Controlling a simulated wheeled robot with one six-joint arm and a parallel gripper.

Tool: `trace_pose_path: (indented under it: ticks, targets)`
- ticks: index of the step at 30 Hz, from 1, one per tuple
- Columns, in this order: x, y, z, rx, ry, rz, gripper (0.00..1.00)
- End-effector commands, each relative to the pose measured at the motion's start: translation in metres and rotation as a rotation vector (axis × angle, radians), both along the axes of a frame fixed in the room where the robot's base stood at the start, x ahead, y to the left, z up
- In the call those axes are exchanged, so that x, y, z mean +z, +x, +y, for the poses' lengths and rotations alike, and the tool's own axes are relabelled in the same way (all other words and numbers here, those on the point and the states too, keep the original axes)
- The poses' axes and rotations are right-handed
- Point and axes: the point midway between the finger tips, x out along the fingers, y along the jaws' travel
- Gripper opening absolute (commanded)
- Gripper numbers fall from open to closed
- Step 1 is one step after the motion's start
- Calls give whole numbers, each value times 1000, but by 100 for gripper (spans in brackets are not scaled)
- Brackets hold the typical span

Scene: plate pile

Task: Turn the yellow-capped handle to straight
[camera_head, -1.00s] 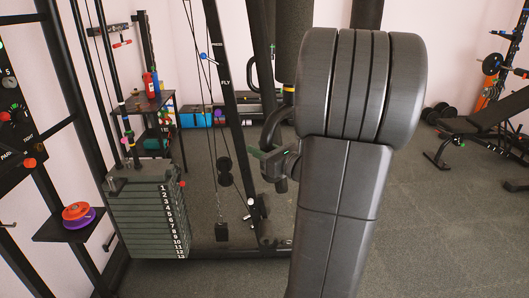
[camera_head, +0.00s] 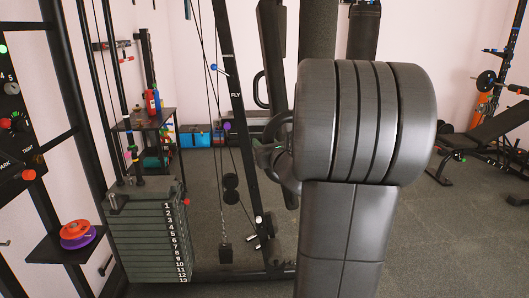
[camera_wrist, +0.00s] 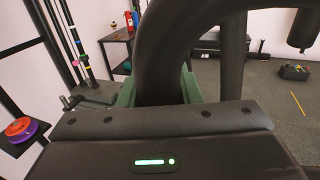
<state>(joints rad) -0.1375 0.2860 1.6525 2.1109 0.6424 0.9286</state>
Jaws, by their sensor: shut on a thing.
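A thick dark curved handle (camera_wrist: 185,35) arches across the top of the wrist view. My gripper (camera_wrist: 160,88) is shut on it, with green fingers on either side of the bar. In the head view my gripper (camera_head: 267,155) is small and dark beside the curved handle (camera_head: 283,128), at the machine's upright. My own arm hides part of the handle there. No yellow cap shows in either current view, so I cannot tell whether the handle is straight.
A numbered weight stack (camera_head: 148,240) stands at left. A shelf (camera_head: 62,252) holds orange and purple discs (camera_head: 77,234). A back rack (camera_head: 150,122) holds bottles. A bench (camera_head: 480,145) stands at right, with open floor before it.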

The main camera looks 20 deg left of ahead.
Motion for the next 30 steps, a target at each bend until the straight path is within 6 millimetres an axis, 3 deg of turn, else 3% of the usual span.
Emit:
trace_pose_path:
  ticks: [9, 23, 24, 27, 30]
  targets:
    - [3, 14, 0, -8, 3, -3, 0]
    - [4, 15, -1, -10, 3, -4, 0]
    - [4, 15, -1, -10, 3, -4, 36]
    - [4, 15, -1, -9, 2, -4, 52]
    - [3, 15, -1, -7, 2, -4, 52]
